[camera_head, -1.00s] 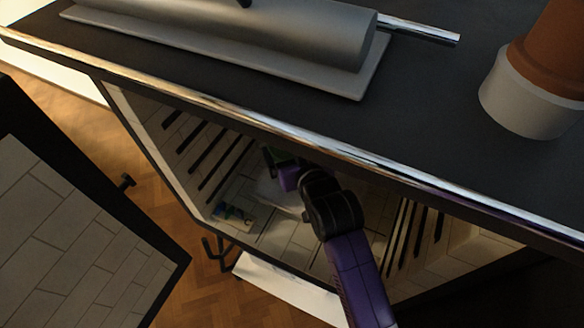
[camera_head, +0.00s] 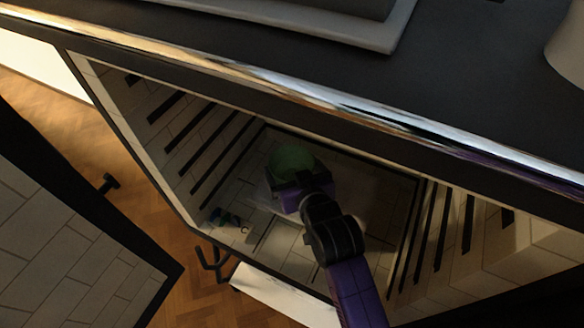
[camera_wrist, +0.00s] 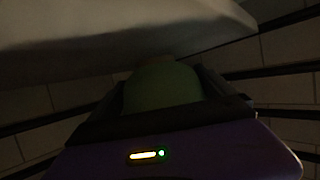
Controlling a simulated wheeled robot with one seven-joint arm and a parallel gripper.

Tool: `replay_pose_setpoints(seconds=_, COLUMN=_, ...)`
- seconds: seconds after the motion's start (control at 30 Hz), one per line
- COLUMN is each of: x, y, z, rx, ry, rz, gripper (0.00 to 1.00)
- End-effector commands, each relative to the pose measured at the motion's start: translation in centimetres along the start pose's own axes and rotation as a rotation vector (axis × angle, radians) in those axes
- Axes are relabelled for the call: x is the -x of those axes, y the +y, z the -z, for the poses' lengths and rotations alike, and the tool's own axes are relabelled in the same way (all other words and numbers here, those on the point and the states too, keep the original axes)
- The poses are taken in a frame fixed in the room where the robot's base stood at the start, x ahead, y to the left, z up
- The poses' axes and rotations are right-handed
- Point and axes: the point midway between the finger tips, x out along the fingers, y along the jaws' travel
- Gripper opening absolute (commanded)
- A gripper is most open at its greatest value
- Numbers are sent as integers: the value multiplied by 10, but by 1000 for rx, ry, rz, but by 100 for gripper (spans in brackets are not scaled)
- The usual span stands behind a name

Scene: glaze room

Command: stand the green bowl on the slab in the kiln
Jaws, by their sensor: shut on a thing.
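The kiln (camera_head: 170,110) stands open, a brick-lined chamber with dark slots in its side walls. My gripper (camera_head: 292,178) reaches inside and is shut on the green bowl (camera_head: 293,158), which shows dimly near the back. In the wrist view the green bowl (camera_wrist: 162,90) sits between the dark fingers. A pale slab (camera_head: 258,190) shows in part beside my gripper, and a pale slab-like surface (camera_wrist: 110,28) fills the upper left of the wrist view. Whether the bowl touches the slab cannot be told in this dim light.
A small dark green item (camera_head: 224,217) lies at the kiln's left front. The kiln door (camera_head: 70,230) hangs open at the left. The kiln's top has a shiny front edge (camera_head: 300,95), close above my arm. A grey plate-like thing (camera_head: 330,30) lies on top.

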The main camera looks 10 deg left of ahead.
Motion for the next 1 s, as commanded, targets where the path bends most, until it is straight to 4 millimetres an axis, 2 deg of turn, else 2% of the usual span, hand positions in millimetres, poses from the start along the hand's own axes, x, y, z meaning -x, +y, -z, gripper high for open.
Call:
replay_pose_setpoints(seconds=0.07, x=-1, y=0, z=-2, rx=0, ry=1, rz=0, gripper=40)
replay_pose_setpoints(seconds=0.1, x=-1, y=0, z=-3, rx=0, ry=-1, rz=0, gripper=96)
replay_pose_setpoints(seconds=0.13, x=-1, y=0, z=-3, rx=0, ry=-1, rz=0, gripper=100)
replay_pose_setpoints(seconds=0.43, x=0, y=0, z=1, rx=0, ry=0, rz=0, gripper=100)
replay_pose_setpoints(seconds=0.53, x=8, y=0, z=0, rx=-2, ry=0, rz=0, gripper=100)
replay_pose_setpoints(seconds=0.67, x=28, y=0, z=-1, rx=-2, ry=0, rz=0, gripper=100)
replay_pose_setpoints(seconds=1.0, x=96, y=0, z=0, rx=-2, ry=0, rz=0, gripper=100)
